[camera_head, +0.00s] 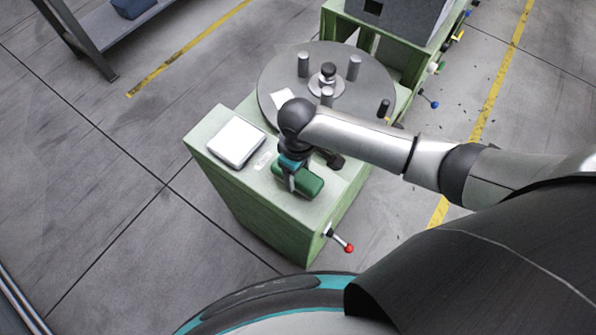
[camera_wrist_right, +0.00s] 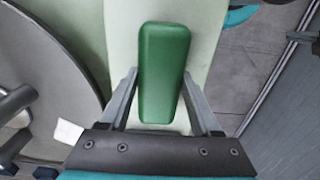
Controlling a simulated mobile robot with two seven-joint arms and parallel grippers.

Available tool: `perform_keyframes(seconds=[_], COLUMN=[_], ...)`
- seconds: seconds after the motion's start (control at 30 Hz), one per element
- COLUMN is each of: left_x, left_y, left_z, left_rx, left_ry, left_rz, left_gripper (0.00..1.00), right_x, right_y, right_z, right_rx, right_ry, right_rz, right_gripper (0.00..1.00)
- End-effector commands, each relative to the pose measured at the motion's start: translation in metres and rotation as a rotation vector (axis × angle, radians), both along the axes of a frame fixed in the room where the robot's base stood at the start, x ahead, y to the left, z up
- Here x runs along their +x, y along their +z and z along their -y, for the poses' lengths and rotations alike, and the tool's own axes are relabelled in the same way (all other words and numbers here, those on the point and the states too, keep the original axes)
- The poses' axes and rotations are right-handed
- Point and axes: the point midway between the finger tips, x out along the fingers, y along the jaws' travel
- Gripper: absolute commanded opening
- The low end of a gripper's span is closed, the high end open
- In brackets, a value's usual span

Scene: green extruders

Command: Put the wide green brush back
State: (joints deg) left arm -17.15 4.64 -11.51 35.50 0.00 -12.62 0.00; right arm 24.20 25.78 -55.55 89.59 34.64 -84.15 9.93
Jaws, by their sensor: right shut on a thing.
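The wide green brush (camera_head: 309,181) is at the front of the pale green machine's top (camera_head: 318,209). My right gripper (camera_head: 289,187) reaches down to it and is shut on it. In the right wrist view the brush (camera_wrist_right: 163,75) is a long green block between the two fingers of my right gripper (camera_wrist_right: 163,100). I cannot tell whether the brush rests on the top or hangs just above it. My left gripper is not in view.
A white square pad (camera_head: 236,141) lies left of the brush. A grey round turntable (camera_head: 275,75) with several upright posts stands behind. A red-knobbed lever (camera_head: 342,242) sticks out at the front right. A shelf (camera_head: 110,30) stands at the far left.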

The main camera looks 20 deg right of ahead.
Motion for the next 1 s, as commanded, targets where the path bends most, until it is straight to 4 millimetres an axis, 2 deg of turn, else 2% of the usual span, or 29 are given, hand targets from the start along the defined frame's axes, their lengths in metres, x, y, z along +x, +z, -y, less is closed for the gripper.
perform_keyframes(seconds=[0.17,0.2,0.47,0.77,0.87,1.0], left_x=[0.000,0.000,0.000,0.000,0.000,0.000], left_y=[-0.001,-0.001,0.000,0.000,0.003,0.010], left_z=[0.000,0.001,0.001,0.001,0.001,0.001], left_rx=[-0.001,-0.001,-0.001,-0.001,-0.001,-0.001], left_ry=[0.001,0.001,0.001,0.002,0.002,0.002], left_rz=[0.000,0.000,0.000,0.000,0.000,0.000], left_gripper=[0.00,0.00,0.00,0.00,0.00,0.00], right_x=[0.000,0.000,0.000,0.000,0.000,0.001], right_y=[-0.002,-0.003,-0.003,0.000,0.010,0.037], right_z=[0.000,0.000,0.000,0.000,0.000,0.001], right_rx=[0.000,-0.001,-0.001,0.000,0.000,0.001], right_ry=[-0.001,-0.001,-0.001,0.000,0.000,-0.001], right_rz=[0.000,-0.001,-0.001,0.000,0.000,0.003], right_gripper=[0.20,0.66,0.94,0.94,0.94,0.94])
